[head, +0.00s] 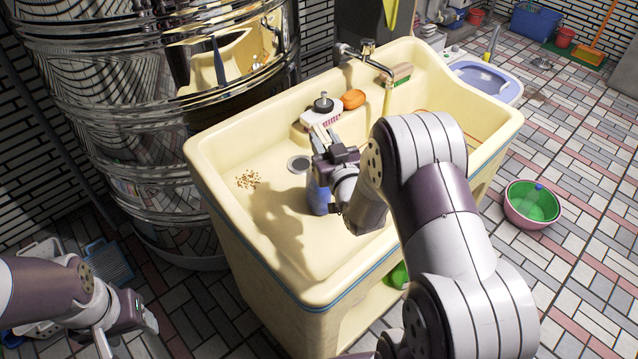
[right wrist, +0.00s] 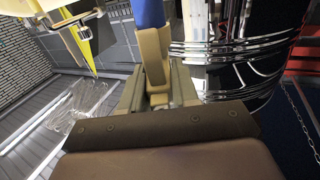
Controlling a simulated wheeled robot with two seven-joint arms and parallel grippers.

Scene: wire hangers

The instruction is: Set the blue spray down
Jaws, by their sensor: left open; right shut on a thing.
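The blue spray (head: 318,198) is at my right gripper (head: 321,160), over the floor of the cream sink (head: 215,165). Its blue lower part shows below the gripper; the gripper hides the upper part. I cannot tell whether its base touches the sink. In the right wrist view my right gripper (right wrist: 155,60) is shut on the blue spray (right wrist: 149,12), of which only a small part shows at the top edge. My left gripper (head: 125,340) is open and empty, low at the left, outside the sink.
A white item with a dark top (head: 322,112), an orange item (head: 354,98) and a brush (head: 400,75) lie at the sink's back. Brown crumbs (head: 248,179) and a drain (head: 298,164) mark its floor. A metal tank (head: 110,90) stands left. A pink-green basin (head: 532,204) is right.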

